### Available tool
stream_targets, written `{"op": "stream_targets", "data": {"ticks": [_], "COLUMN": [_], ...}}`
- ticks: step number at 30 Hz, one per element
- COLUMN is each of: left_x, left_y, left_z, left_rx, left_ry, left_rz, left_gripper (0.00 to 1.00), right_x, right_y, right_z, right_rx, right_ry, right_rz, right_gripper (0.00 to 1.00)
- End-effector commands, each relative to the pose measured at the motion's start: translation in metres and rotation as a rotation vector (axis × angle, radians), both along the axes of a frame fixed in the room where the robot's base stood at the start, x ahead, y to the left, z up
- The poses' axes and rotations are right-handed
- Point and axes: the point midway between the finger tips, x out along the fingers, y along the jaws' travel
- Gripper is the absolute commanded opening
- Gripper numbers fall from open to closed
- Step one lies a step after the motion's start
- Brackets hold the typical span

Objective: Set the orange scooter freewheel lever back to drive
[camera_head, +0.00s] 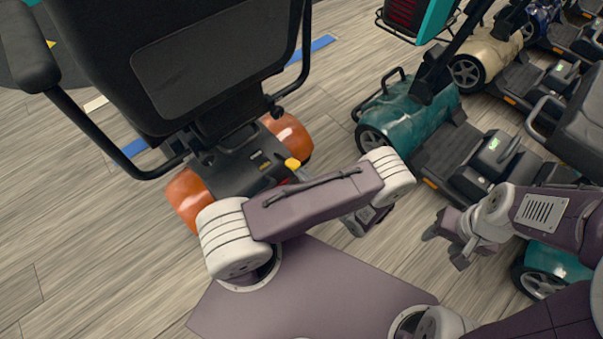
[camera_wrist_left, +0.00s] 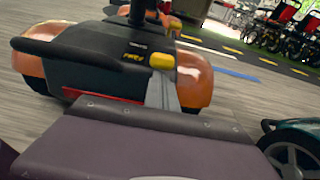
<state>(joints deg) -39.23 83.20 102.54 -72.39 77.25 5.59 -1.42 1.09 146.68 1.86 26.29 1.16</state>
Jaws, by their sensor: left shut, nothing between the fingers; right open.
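The orange scooter's rear (camera_head: 238,165) stands at the left of the head view, seat back above it. Its yellow lever knob (camera_head: 292,163) is on the rear body's right side; it shows clearly in the left wrist view (camera_wrist_left: 162,61). My right gripper (camera_head: 447,238) is open and empty, further right.
My left arm link crosses between the head camera and the scooter's rear. A teal scooter (camera_head: 410,110) stands to the right, with a beige scooter (camera_head: 490,52) behind it. Bare floor (camera_head: 75,240) lies at the left.

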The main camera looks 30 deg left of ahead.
Motion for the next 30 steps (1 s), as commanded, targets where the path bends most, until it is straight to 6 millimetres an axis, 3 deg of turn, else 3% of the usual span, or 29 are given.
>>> {"op": "stream_targets", "data": {"ticks": [5,14,24,30], "left_x": [0.000,0.001,0.005,0.007], "left_y": [0.000,0.003,0.015,0.020], "left_z": [0.005,0.022,0.060,0.072], "left_rx": [-0.011,-0.092,-0.323,-0.472], "left_ry": [0.004,0.034,0.120,0.175], "left_rz": [0.000,0.001,0.004,0.004], "left_gripper": [0.00,0.00,0.00,0.00], "right_x": [0.000,0.000,0.000,0.000], "right_y": [0.000,0.000,0.000,0.000], "right_z": [0.008,0.044,0.136,0.177], "right_rx": [0.000,0.000,0.000,0.000], "right_ry": [0.000,0.000,0.000,0.000], "right_rz": [0.000,0.000,0.000,0.000], "right_gripper": [0.49,0.49,0.49,0.49]}}
